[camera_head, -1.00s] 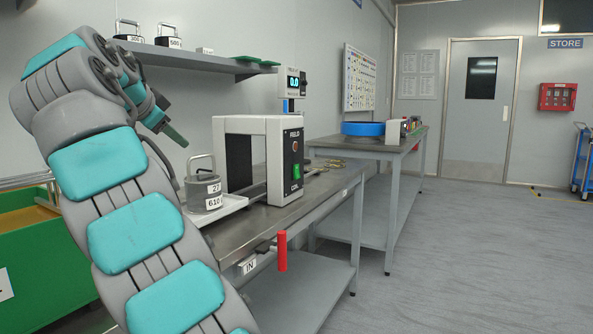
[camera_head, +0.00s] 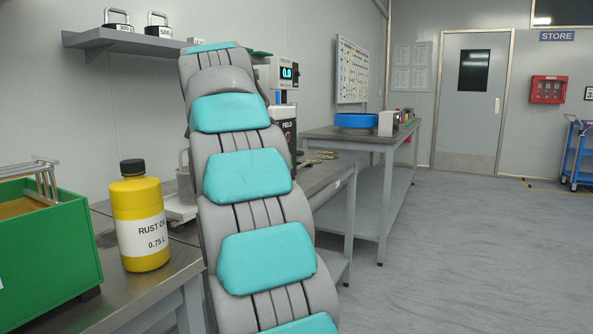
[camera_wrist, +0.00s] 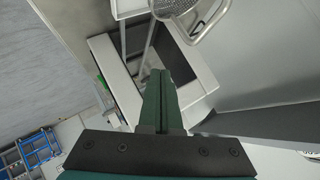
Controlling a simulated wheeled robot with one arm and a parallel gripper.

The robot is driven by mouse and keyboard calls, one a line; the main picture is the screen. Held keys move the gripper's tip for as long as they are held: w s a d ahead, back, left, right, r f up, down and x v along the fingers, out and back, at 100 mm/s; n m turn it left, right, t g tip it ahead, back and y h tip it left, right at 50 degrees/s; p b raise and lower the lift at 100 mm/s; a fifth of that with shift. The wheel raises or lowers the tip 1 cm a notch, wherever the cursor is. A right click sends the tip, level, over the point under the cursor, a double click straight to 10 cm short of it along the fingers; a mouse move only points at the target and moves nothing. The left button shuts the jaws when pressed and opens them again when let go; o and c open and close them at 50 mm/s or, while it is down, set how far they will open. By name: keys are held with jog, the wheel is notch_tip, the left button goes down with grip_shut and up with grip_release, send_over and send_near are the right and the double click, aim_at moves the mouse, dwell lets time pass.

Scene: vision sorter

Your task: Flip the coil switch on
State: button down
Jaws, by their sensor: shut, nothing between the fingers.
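The coil unit is mostly hidden behind my arm in the head view; a strip of its dark front panel marked FIELD (camera_head: 288,128) shows at the arm's right edge. Its green switch is hidden there. In the wrist view the coil's white rectangular frame (camera_wrist: 203,76) lies beyond the fingers, and I cannot make out the switch. My gripper (camera_wrist: 160,74) is shut and empty, its green fingers overlapping the frame in the picture. I cannot tell whether they touch it. The gripper is hidden in the head view.
A yellow rust oil bottle (camera_head: 140,222) stands on the bench beside a green bin (camera_head: 48,245). A metal weight with a handle (camera_wrist: 182,8) is near the coil. A wall shelf (camera_head: 130,42) holds weights. The floor on the right (camera_head: 470,260) is clear.

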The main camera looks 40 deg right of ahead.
jog(key=s+d+f+m+t, duration=0.2)
jog(key=s+d+f, duration=0.1)
jog(key=s+d, duration=0.2)
jog(key=s+d+f+m+t, duration=0.2)
jog(key=s+d+f, duration=0.2)
jog(key=d, duration=0.4)
jog(key=s+d+f+m+t+h+b, duration=0.1)
jog(key=s+d+f+m+t, duration=0.1)
jog(key=s+d, duration=0.3)
jog(key=shift+s+d+f+m, duration=0.35)
jog(key=shift+d+f+m, duration=0.25)
jog(key=shift+d+f, duration=0.25)
jog(key=shift+r, duration=0.1)
jog(key=shift+w+a+x, duration=0.2)
jog(key=shift+a+x, duration=0.2)
jog(key=shift+x, duration=1.75)
jog(key=shift+w+a+x, duration=0.15)
jog(key=shift+a+x, duration=0.3)
jog(key=shift+x, duration=1.7)
jog(key=shift+w+a+x, duration=0.2)
jog(key=shift+a+x, duration=0.2)
jog(key=shift+x, duration=1.75)
